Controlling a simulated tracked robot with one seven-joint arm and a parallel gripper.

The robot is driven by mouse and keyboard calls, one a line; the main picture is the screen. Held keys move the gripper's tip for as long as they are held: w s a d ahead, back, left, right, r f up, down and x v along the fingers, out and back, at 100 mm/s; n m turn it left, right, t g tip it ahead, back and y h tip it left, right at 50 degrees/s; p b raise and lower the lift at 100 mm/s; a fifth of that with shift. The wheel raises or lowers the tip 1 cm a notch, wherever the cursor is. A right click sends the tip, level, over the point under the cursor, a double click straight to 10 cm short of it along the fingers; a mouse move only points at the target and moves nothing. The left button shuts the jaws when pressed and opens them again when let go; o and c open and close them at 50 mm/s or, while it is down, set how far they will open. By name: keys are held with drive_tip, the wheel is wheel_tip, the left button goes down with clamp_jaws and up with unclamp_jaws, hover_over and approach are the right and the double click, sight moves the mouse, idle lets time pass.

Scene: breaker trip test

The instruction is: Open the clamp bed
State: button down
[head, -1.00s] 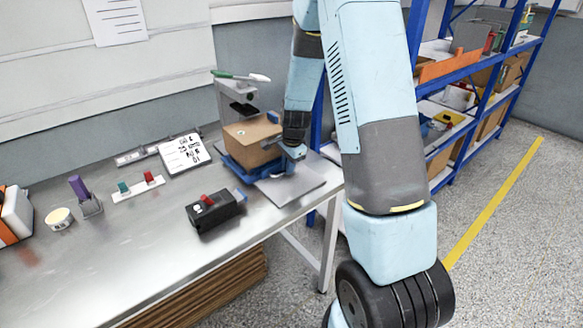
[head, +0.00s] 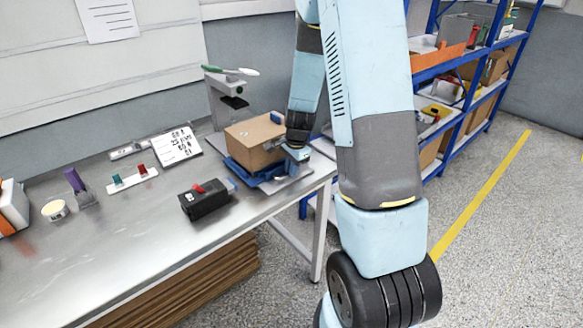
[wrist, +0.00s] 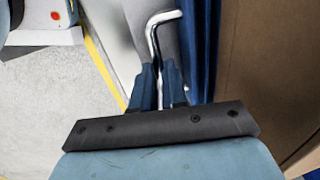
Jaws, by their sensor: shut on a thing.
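The clamp bed (head: 236,172) is a blue base at the back right of the steel bench, with a brown box (head: 252,141) on it. A grey clamp stand (head: 226,106) with a green-tipped lever rises behind it. My gripper (head: 296,155) is low at the bed's right front side. In the wrist view, my gripper (wrist: 159,72) is shut on a bent metal handle (wrist: 152,36). The blue bed edge (wrist: 203,45) and the box side (wrist: 270,60) lie right beside the fingers.
A black unit with a red switch (head: 205,199) sits in front of the bed. A grey plate (head: 284,182) lies by the bench's right edge. A labelled card (head: 176,146) and a red-and-green switch strip (head: 132,180) are to the left. A blue shelf (head: 440,70) stands right.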

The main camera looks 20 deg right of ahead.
drive_tip(key=c, duration=1.4)
unclamp_jaws()
drive_tip(key=shift+s+a+f, duration=0.1)
drive_tip(key=shift+a, duration=0.05)
drive_tip(key=shift+c, duration=0.2)
drive_tip(key=shift+o, duration=1.4)
drive_tip(key=shift+d, duration=0.2)
wheel_tip(320, 180, up, 14)
drive_tip(key=s, duration=0.2)
drive_tip(key=shift+d+f, duration=0.2)
drive_tip(key=shift+d, duration=0.15)
drive_tip(key=shift+s+r, duration=0.1)
drive_tip(key=s+a+r+n+t, duration=0.1)
drive_tip(key=s+a+r+n, duration=0.2)
drive_tip(key=s+r+n, duration=0.4)
drive_tip(key=s+a+r+n+t, duration=0.2)
drive_tip(key=s+r+n, duration=0.5)
drive_tip(key=s+r, duration=0.4)
drive_tip(key=s+a, duration=0.1)
drive_tip(key=s, duration=0.5)
drive_tip(key=shift+s+a+n+t+h, duration=0.25)
drive_tip(key=shift+a+n+t+h, duration=0.05)
